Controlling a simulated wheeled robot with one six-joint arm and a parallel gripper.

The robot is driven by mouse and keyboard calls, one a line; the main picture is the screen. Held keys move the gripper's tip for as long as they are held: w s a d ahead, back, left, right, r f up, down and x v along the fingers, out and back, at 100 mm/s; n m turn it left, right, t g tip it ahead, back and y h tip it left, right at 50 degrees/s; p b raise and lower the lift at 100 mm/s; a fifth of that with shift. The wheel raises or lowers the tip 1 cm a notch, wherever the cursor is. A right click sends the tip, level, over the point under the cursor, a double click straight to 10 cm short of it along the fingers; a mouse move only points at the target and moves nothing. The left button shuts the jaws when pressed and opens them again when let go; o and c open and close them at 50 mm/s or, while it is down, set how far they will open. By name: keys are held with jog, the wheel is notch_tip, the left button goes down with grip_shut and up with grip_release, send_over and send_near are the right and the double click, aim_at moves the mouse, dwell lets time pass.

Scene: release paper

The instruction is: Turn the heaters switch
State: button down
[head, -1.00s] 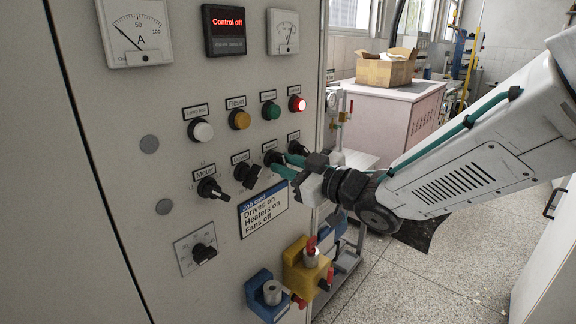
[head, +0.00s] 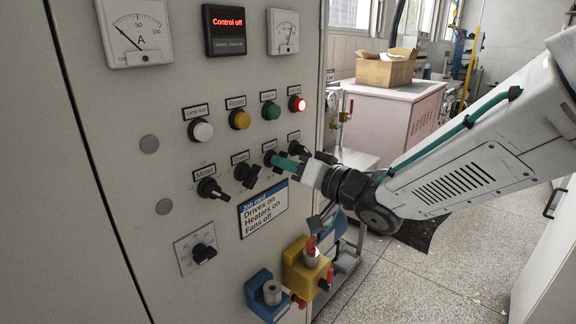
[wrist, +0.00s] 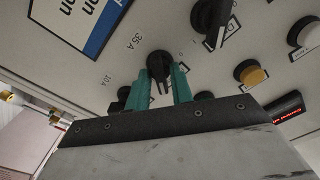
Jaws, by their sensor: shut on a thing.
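The control panel has a row of black rotary switches. The heaters switch (head: 269,157) is the third from the left; its small label is hard to read. My gripper (head: 284,163) is at this switch, with its teal fingers against the panel side. In the wrist view the black knob (wrist: 160,64) sits between the two teal fingers (wrist: 164,82), which are closed on its sides. In the head view the fingers overlap and hide part of the knob. A card (head: 263,209) below reads drives on, heaters on, fans off.
The drives switch (head: 247,175) is close on the left and the fans switch (head: 299,149) close on the right. Lit red (head: 297,104) and unlit green (head: 271,110) buttons sit above. The display (head: 224,30) reads "Control off".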

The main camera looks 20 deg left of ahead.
jog(key=shift+m, duration=1)
jog(key=c, duration=1.5)
grip_release()
jog(key=v, duration=0.8)
jog(key=shift+w, duration=0.1)
